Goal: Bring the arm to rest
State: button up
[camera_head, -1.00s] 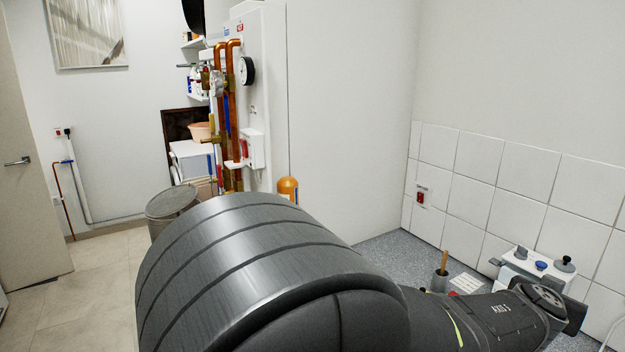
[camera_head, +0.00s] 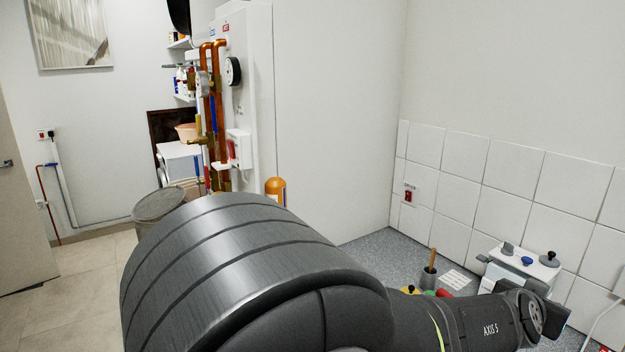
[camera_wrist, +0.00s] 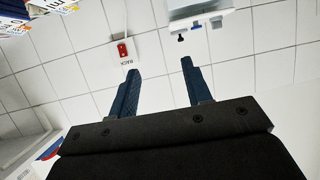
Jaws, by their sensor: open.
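My gripper (camera_wrist: 158,85) shows in the wrist view with its two dark blue fingers spread apart and nothing between them. It faces the white tiled wall, clear of any object. In the head view my own dark arm fills the lower middle and hides much of the counter; the gripper's fingers cannot be made out there.
A white unit with knobs (camera_head: 515,270) stands on the grey speckled counter (camera_head: 385,248) near my wrist. A grey cup with a wooden-handled tool (camera_head: 429,276) stands beside it. A red wall switch (camera_head: 409,195) is on the tiles.

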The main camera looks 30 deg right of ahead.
jog(key=shift+f, duration=0.1)
dwell(0.5)
jog(key=o, duration=1.2)
jog(key=w+a+f+n+t+y, duration=0.1)
jog(key=w+a+f+n+t, duration=0.1)
jog(key=w+a, duration=0.6)
jog(key=w+a+f+n+t+y, duration=0.1)
jog(key=w+a+f+n+t, duration=0.1)
jog(key=w+a, duration=0.6)
jog(key=s+f+x, duration=0.1)
jog(key=x, duration=0.6)
jog(key=shift+d+f, duration=0.15)
jog(key=shift+d, duration=0.1)
jog(key=shift+w, duration=0.1)
jog(key=v, duration=1)
jog(key=shift+a+f, duration=0.15)
jog(key=shift+f, duration=0.05)
jog(key=shift+w, duration=0.1)
